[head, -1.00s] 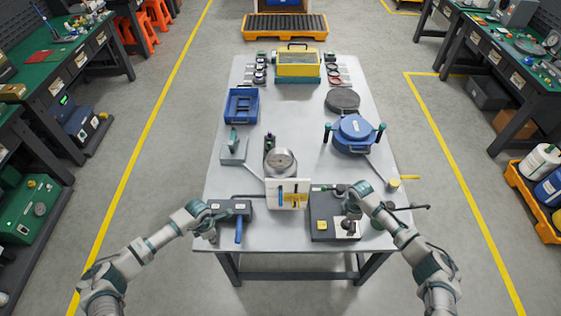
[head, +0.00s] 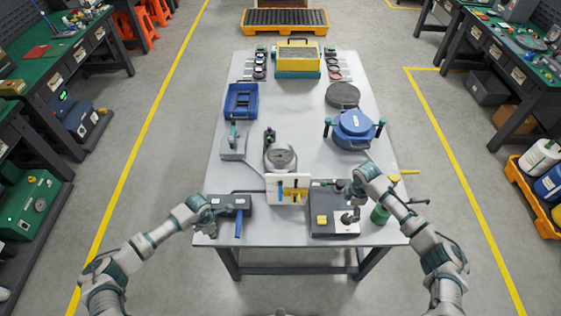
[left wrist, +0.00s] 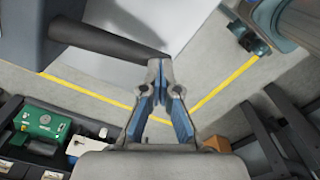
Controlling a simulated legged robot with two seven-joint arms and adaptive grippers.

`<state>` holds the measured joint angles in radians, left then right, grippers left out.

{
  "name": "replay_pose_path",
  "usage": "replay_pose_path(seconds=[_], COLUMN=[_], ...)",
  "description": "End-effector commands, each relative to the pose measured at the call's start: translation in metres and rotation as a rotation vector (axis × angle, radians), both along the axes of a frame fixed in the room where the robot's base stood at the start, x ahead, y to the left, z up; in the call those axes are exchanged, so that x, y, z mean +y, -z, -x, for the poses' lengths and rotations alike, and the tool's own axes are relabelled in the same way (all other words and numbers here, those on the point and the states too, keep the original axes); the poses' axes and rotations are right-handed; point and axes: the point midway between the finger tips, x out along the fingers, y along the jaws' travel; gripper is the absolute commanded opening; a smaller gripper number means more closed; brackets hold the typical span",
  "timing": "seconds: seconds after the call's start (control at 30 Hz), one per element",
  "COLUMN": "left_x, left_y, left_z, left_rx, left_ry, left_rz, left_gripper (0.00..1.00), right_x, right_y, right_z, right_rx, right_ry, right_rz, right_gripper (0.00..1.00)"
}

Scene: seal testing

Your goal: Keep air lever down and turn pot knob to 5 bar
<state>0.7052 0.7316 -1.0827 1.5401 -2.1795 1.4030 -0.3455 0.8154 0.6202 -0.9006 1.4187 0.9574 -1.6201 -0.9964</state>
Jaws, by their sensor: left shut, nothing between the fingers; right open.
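The blue lever (head: 238,228) points toward the front edge from a dark box (head: 231,202) at the table's front left. My left gripper (head: 211,232) is shut and empty, just left of the lever. In the left wrist view its closed fingertips (left wrist: 160,68) are by the end of a dark rod (left wrist: 108,41); contact cannot be told. A small dark knob (head: 347,218) sits on a white plate on the dark panel (head: 322,230) at the front right. My right gripper (head: 354,210) is open just above or at the knob and partly hides it. The round gauge (head: 281,158) is too small to read.
A white board (head: 275,190) with coloured markings stands between the two boxes. A yellow block (head: 321,219) is left of the knob. A blue pot (head: 354,129) and blue tray (head: 241,100) are further back.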

Motion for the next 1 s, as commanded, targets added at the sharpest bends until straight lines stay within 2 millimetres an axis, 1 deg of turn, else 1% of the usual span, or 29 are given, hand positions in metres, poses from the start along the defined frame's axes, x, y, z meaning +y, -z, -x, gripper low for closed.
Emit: replay_pose_path(seconds=[0.27, 0.37, 0.7, 0.83, 1.0], left_x=[0.000, 0.000, 0.000, 0.000, 0.000], left_y=[-0.001, -0.011, -0.056, -0.067, -0.071], left_z=[0.000, 0.000, 0.000, 0.000, 0.000], left_rx=[0.001, -0.002, -0.002, -0.002, -0.001], left_ry=[0.000, 0.000, 0.000, 0.001, 0.000], left_rz=[-0.001, -0.001, 0.000, -0.001, -0.001], left_gripper=[0.00, 0.00, 0.00, 0.00, 0.00], right_x=[0.000, 0.000, 0.000, 0.000, 0.000], right_y=[0.000, 0.000, 0.000, 0.000, 0.000], right_z=[0.000, 0.000, 0.000, 0.001, 0.001], right_rx=[0.000, 0.000, 0.000, 0.000, 0.000], right_ry=[0.000, 0.000, 0.000, 0.000, 0.000], right_rz=[0.000, 0.000, 0.000, 0.000, 0.000], right_gripper=[0.97, 0.97, 0.97, 0.97, 0.97])
